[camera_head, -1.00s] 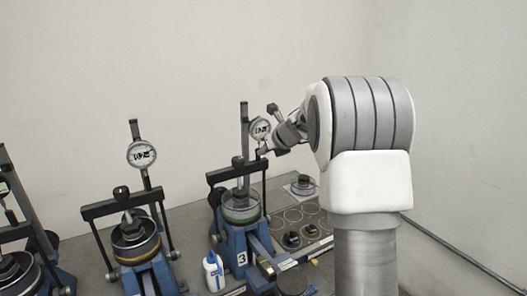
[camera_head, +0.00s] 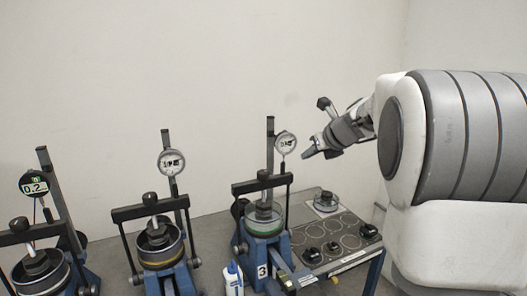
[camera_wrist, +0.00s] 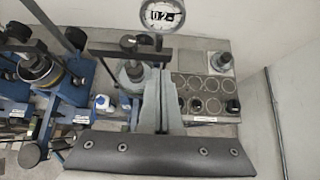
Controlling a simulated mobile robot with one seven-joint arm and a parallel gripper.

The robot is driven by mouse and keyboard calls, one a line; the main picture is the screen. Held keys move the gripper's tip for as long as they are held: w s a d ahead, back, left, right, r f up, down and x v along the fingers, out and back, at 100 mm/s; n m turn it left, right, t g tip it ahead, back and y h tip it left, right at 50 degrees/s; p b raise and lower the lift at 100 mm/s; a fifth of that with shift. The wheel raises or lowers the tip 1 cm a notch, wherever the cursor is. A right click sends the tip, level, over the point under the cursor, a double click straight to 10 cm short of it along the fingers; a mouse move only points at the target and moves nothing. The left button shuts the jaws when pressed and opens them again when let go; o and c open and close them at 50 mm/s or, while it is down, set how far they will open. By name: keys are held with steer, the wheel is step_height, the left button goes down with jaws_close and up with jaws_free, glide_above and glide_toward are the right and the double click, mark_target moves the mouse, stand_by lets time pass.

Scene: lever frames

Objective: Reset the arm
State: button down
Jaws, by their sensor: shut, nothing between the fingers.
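My gripper (camera_head: 308,153) shows in the head view at the end of my raised arm, just right of the dial gauge (camera_head: 285,142) on the blue lever frame marked 3 (camera_head: 262,271). Its fingers are shut and empty, and they appear apart from the gauge. In the wrist view my gripper (camera_wrist: 164,70) points away from the camera, its fingers together in the middle, with the round dial (camera_wrist: 161,16) beyond it. The fingers hide part of the frame there.
Two more lever frames stand left, one with a dial gauge (camera_head: 171,162), one with a digital gauge (camera_head: 34,183). A tray (camera_head: 345,262) with ring marks and several dark weights lies right of frame 3. A white bottle (camera_head: 233,278) stands in front. Space above the tray is clear.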

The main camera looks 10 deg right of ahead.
steer(key=s+a+n+g+b, duration=0.1)
steer(key=s+a+n, duration=0.5)
steer(key=s+n, duration=0.2)
steer(key=s+a+n+g, duration=0.2)
steer(key=s+a+n, duration=0.4)
steer(key=s+n, duration=0.25)
steer(key=s+a+f+n, duration=0.1)
steer(key=s+f+n, duration=0.1)
steer(key=s+n, duration=0.3)
steer(key=s+f+n+g+h, duration=0.1)
steer(key=s+f+n, duration=0.2)
steer(key=s+n, duration=0.3)
steer(key=s+a+f+n+h, duration=0.1)
steer(key=s+f+n, duration=0.2)
steer(key=s+n, duration=0.3)
steer(key=shift+s+a+f+b, duration=0.2)
steer(key=shift+s+a+b, duration=0.15)
steer(key=shift+s, duration=0.55)
steer(key=shift+d, duration=0.2)
